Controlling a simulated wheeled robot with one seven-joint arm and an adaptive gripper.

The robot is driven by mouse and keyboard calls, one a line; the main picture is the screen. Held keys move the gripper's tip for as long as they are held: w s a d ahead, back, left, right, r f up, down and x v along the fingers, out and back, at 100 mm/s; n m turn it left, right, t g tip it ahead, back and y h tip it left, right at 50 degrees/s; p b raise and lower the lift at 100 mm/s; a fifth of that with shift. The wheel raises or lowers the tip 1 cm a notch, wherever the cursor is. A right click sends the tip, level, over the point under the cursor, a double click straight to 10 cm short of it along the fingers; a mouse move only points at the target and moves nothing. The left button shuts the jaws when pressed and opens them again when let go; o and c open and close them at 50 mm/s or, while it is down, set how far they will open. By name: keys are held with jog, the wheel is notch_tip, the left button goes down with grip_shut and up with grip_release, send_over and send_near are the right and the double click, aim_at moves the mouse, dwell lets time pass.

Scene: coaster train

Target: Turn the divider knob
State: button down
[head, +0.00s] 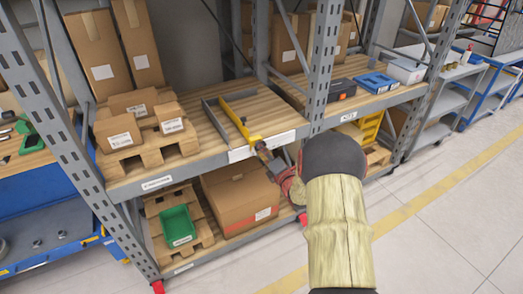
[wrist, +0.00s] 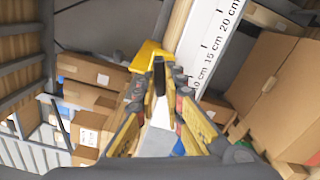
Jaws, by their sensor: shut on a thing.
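The divider (head: 232,118) is a bar with a yellow front part, lying on the middle shelf and running back from its front edge. My gripper (head: 260,148) reaches the knob from the front right. In the wrist view the yellow divider end (wrist: 147,54) shows at the fingertips. The knob's turned angle cannot be told.
A white ruler strip (wrist: 208,45) with centimetre marks runs along the shelf edge. Cartons on a pallet (head: 150,155) stand left of the divider. A blue bin (head: 375,82) is to the right. Below are a large carton (head: 240,200) and a green bin (head: 178,226). A rack upright (head: 322,65) stands right of the knob.

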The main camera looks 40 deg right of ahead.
jog(key=c, duration=1.9)
grip_release()
jog(key=shift+s, duration=0.1)
jog(key=v, duration=1.1)
jog(key=shift+s+a, duration=0.2)
jog(key=shift+s, duration=0.2)
